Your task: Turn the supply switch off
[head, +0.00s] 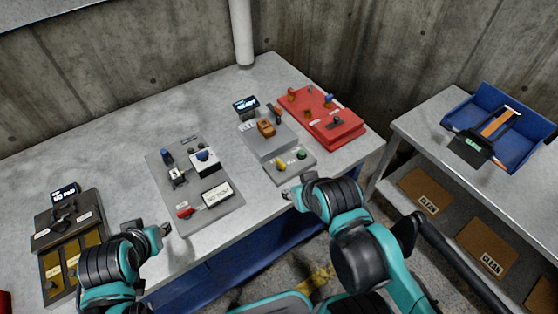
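A grey control panel (167,214) lies on the table between my arms. It carries a red switch or lever (185,211) beside a white label plate (216,194), a blue knob (167,156), and a white block with a dark blue top (205,158). The labels are too small to read, so I cannot tell for sure which part is the supply switch. My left gripper (150,230) is left of and in front of this panel, apart from the red part, and looks open and empty. My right gripper (297,186) is at the table's front edge, right of the panel, and looks open and empty.
A two-level grey unit (262,142) with yellow and green buttons, and a red board (335,127), stand to the right. A dark box with yellow panels (60,218) is at far left. A blue tray (480,105) sits on a side table. Bare table lies behind the panel.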

